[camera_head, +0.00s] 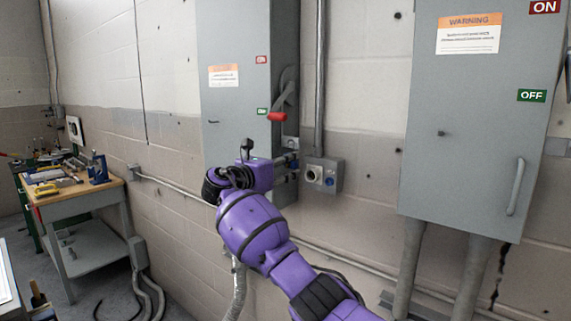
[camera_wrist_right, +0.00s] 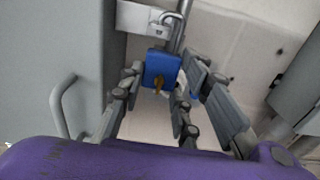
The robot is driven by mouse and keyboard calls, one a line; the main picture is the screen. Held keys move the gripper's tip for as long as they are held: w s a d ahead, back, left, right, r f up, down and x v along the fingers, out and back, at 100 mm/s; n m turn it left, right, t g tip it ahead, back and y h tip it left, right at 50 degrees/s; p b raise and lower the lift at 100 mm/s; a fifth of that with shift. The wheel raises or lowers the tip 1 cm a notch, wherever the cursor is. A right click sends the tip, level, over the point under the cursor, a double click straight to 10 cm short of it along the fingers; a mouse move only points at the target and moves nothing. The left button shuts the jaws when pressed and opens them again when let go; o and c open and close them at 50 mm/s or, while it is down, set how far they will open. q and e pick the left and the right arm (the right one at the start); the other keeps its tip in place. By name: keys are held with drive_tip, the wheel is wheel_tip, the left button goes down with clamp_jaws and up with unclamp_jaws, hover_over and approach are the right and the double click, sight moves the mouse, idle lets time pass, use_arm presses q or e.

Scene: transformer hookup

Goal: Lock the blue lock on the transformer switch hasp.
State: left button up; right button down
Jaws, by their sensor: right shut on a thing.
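The blue lock (camera_wrist_right: 160,68) hangs upright in the right wrist view, with a brass key in its lower face. Its grey shackle (camera_wrist_right: 176,27) rises beside the light metal hasp plate (camera_wrist_right: 138,18). I cannot tell whether the shackle passes through the hasp or is latched. My right gripper (camera_wrist_right: 160,80) is shut on the lock body, with fingers on both sides. In the head view the right gripper (camera_head: 289,166) is at the side of the grey transformer switch box (camera_head: 232,115), just below its red-tipped handle (camera_head: 278,117). My left gripper is not in view.
A small grey button box (camera_head: 324,175) is on the wall close to the right of the gripper. A larger grey cabinet (camera_head: 478,140) stands further right. A wooden workbench (camera_head: 85,187) with tools is at the left. Conduits run along the wall.

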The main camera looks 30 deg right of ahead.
drive_tip(key=shift+f, duration=0.1)
drive_tip(key=c, duration=1.2)
unclamp_jaws()
drive_tip(key=shift+a, duration=0.1)
drive_tip(key=shift+v, duration=2.45)
